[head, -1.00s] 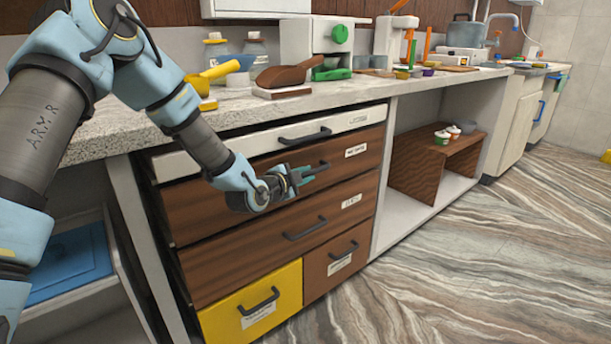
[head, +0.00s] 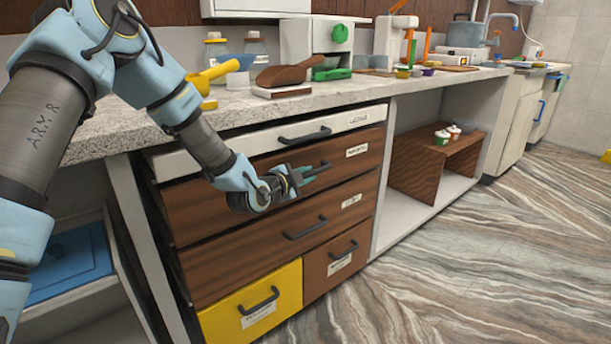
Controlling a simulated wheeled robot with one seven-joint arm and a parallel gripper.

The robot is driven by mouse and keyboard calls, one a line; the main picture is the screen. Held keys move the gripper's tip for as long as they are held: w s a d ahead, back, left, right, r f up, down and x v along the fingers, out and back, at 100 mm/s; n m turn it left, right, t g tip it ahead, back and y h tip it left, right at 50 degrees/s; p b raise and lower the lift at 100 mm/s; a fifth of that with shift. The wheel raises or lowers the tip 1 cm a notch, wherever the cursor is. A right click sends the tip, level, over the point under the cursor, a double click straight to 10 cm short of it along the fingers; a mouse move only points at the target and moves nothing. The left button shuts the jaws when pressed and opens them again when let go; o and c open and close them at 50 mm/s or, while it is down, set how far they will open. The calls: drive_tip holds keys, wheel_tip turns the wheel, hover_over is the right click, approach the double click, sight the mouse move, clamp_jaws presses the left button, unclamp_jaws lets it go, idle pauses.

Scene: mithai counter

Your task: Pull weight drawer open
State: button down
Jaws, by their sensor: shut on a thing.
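The drawer unit (head: 180,213) stands under the counter, with a white top drawer (head: 215,153), brown drawers below it and a yellow drawer (head: 225,318) at the bottom left. The labels are too small to read, so I cannot tell which one is the weight drawer. My gripper (head: 308,174) is at the second drawer from the top (head: 350,172), shut on that drawer's dark handle (head: 325,166). The gripper hides part of the handle. The drawer front looks about level with its neighbours.
The counter (head: 240,108) holds a brown scoop (head: 285,75), a yellow scoop (head: 213,72), a white machine with a green knob (head: 340,34) and several small items. A brown stand (head: 415,168) sits in the open bay at right. The striped floor (head: 440,270) before the drawers is clear.

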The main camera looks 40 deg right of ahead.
drive_tip(key=s+a+b, duration=0.1)
drive_tip(key=s+b, duration=0.4)
drive_tip(key=s, duration=2)
drive_tip(key=shift+s+a+b, duration=0.25)
drive_tip(key=shift+s+b, duration=0.15)
drive_tip(key=c, duration=0.8)
unclamp_jaws()
drive_tip(key=shift+a, duration=0.1)
drive_tip(key=p+v, duration=0.4)
drive_tip(key=v, duration=0.4)
drive_tip(key=shift+r+p, duration=0.3)
drive_tip(key=shift+r, duration=0.05)
drive_tip(key=shift+s+a+p, duration=0.1)
drive_tip(key=shift+a+p, duration=0.1)
drive_tip(key=shift+p, duration=0.35)
